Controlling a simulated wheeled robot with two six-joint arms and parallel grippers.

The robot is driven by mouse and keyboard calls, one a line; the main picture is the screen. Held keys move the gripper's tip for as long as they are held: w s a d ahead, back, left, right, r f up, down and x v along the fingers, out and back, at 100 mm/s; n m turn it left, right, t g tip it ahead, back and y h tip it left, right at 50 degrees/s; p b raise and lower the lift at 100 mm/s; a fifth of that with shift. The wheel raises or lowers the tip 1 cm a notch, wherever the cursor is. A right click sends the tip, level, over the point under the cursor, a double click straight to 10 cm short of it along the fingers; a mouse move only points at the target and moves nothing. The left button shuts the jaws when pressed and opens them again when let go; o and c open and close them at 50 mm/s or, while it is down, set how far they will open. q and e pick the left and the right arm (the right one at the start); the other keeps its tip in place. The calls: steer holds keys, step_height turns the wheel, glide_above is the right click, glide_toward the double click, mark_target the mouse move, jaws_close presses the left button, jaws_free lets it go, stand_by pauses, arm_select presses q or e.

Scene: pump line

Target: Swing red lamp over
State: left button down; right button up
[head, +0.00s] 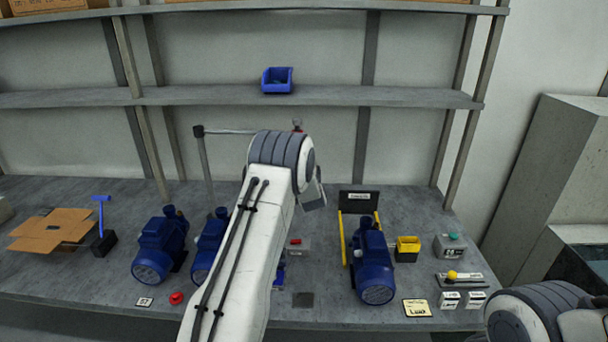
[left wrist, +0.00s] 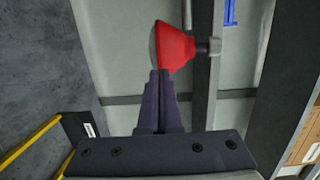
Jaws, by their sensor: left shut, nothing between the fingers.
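The red lamp (left wrist: 175,47) shows large in the left wrist view, its wide red shade facing left and a grey knob on its right side. In the head view only a sliver of the red lamp (head: 297,129) shows behind my left wrist. Its thin grey arm (head: 232,131) reaches right from the top of a post (head: 205,165) on the bench. My left gripper (left wrist: 160,80) is shut and empty, its fingertips at the lower edge of the shade; I cannot tell if they touch. My right gripper is out of view.
Blue pumps (head: 160,248) stand on the bench, one (head: 372,265) between yellow rails. A black sign (head: 358,201), a yellow bin (head: 407,248) and a switch box (head: 450,246) are at right. An open carton (head: 50,232) lies left. A shelf with a blue bin (head: 277,80) is behind.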

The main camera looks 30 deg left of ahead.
arm_select(q)
steer(key=a+b+v, duration=0.1)
steer(key=b+v, duration=0.3)
steer(key=v, duration=0.8)
steer(key=d+h, duration=0.6)
steer(key=d, duration=0.8)
steer(key=s+d+f+n+g+h, duration=0.1)
steer(key=s+d+g+h, duration=0.2)
steer(key=s+d, duration=0.4)
steer(key=s+d+f+g+h, duration=0.25)
steer(key=s+d, duration=0.25)
steer(key=d, duration=0.4)
steer(key=s+d+f+n+g+h, duration=0.1)
steer(key=s+d+g, duration=0.2)
steer(key=s, duration=0.6)
steer(key=s+d+g+h, duration=0.1)
steer(key=s+d+g, duration=0.15)
steer(key=s, duration=0.55)
steer(key=s+a+n+g+y, duration=0.2)
steer(key=s+a+g, duration=0.1)
steer(key=s, duration=1.1)
steer(key=shift+a+f+g+y, duration=0.3)
steer(key=shift+a+f+y, duration=0.05)
steer(key=shift+f, duration=0.05)
